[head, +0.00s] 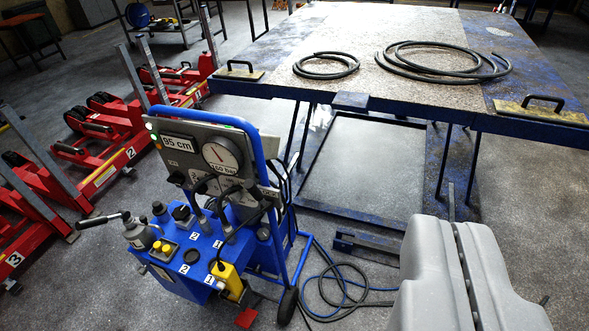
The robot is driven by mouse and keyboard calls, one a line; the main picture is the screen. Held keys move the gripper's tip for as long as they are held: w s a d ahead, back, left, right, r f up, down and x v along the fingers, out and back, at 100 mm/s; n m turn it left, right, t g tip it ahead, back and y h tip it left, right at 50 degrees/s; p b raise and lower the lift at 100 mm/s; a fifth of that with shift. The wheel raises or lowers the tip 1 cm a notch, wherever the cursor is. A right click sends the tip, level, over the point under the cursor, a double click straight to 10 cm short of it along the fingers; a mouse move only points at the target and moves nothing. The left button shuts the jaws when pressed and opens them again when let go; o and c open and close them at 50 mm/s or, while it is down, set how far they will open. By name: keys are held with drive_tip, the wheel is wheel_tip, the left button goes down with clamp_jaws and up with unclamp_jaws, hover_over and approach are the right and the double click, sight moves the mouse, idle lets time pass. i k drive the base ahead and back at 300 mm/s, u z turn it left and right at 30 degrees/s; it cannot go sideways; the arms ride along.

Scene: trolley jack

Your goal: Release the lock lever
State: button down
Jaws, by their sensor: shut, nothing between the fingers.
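A blue control cart (215,245) with a grey gauge panel (200,150) stands left of centre. A lever with a black grip (101,220) sticks out to the left from a grey valve body (138,232) at the cart's left end. It is the clearest lever in view, but I cannot tell whether it is the lock lever or whether it is locked. My gripper (460,235) shows as a grey shape at the bottom right, shut and empty. It is well to the right of the cart, apart from it and from the lever.
Red trolley jacks (110,140) stand along the left. A blue table (400,112) with coiled black hoses (440,60) and handles fills the back right. Loose hoses (340,295) lie on the floor between the cart and my gripper. The floor at front left is clear.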

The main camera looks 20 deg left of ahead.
sight(249, 185)
drive_tip(key=k, duration=0.65)
drive_tip(key=u, duration=0.55)
drive_tip(key=i, duration=1.75)
drive_tip(key=z, duration=0.65)
